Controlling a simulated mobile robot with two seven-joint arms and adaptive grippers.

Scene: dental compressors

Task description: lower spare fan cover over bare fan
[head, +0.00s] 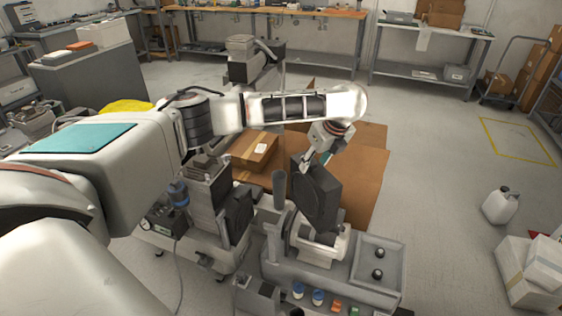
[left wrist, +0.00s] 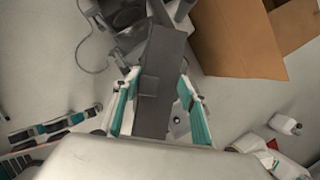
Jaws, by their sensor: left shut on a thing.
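The spare fan cover (head: 316,196) is a dark grey, box-like shell. My left gripper (head: 320,160) is shut on its upper part and holds it tilted above the front compressor (head: 375,292). In the left wrist view the cover (left wrist: 160,80) lies between the two teal-padded fingers of the gripper (left wrist: 160,105). A pale rounded motor body (head: 322,245) shows just below the cover on the compressor. The bare fan is not clearly seen; the cover hides that area. I cannot tell whether the cover touches the compressor. My right gripper is not in view.
Another compressor with a dark cover (head: 237,217) stands close on the left. A cardboard box (head: 254,150) and flat cardboard (head: 365,180) lie behind. A grey post (head: 279,190) rises beside the held cover. A white jug (head: 501,206) stands on open floor at right.

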